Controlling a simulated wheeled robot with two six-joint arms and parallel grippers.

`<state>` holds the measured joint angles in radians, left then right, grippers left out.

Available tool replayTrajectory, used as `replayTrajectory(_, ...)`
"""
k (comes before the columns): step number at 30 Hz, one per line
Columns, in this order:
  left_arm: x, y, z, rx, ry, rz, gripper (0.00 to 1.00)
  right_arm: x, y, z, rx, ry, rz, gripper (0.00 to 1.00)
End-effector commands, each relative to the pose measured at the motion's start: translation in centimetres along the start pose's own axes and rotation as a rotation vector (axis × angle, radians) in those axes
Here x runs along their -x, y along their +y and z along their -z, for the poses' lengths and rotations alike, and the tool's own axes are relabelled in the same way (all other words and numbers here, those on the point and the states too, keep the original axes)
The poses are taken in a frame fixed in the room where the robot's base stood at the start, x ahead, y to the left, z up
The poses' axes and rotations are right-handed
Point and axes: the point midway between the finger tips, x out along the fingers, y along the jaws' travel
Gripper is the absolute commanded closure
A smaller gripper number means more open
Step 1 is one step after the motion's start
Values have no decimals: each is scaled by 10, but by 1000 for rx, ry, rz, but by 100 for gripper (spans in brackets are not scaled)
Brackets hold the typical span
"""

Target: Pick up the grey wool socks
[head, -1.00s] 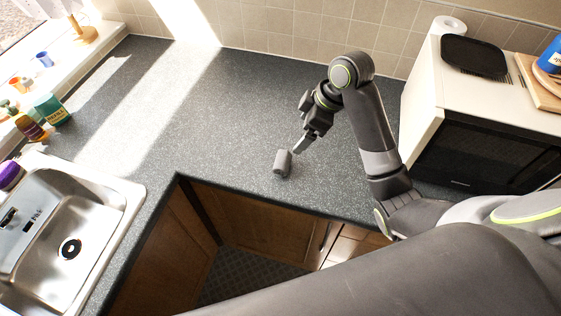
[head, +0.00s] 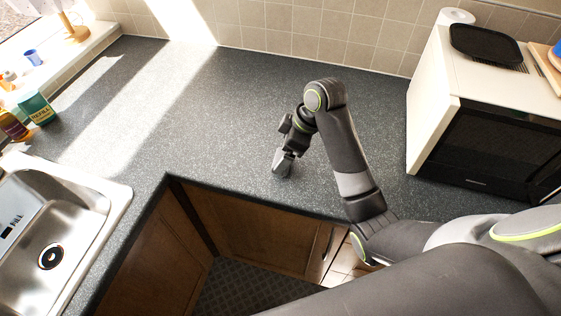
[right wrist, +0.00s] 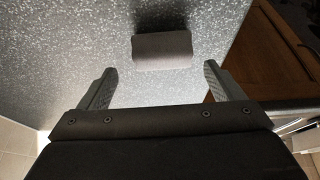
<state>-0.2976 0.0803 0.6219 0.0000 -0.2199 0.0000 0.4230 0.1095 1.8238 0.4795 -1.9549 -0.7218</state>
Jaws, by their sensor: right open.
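The grey wool socks (right wrist: 162,50) show in the right wrist view as a dark grey roll on the speckled worktop, just beyond and between my fingertips. My right gripper (right wrist: 160,88) is open, with one finger on each side and a gap between them; nothing is held. In the head view my right gripper (head: 284,165) points down at the worktop close to its front edge, and it hides most or all of the socks there. I cannot tell from the head view whether the fingers touch them. My left gripper is not in view.
The dark worktop (head: 235,110) is clear behind and left of my right gripper. Its front edge drops to wooden cupboards (head: 255,220). A steel sink (head: 75,215) is at the left, a microwave (head: 490,140) at the right. Bottles and a green box (head: 37,107) stand far left.

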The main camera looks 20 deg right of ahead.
Motion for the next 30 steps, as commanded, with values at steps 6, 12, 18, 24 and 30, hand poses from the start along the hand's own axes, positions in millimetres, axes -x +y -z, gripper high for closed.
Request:
replayTrajectory(6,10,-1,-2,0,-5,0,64,-31,-4,-1,-1,-1,4,13)
replayTrajectory(12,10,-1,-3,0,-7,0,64,-40,-4,-2,1,-1,1,13)
replayTrajectory(18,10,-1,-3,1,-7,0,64,-40,-4,-2,1,-1,0,22)
replayTrajectory(24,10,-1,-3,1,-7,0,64,-39,-4,-1,1,-1,0,48)
replayTrajectory(30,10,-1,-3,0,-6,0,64,-39,-3,-1,1,0,0,60)
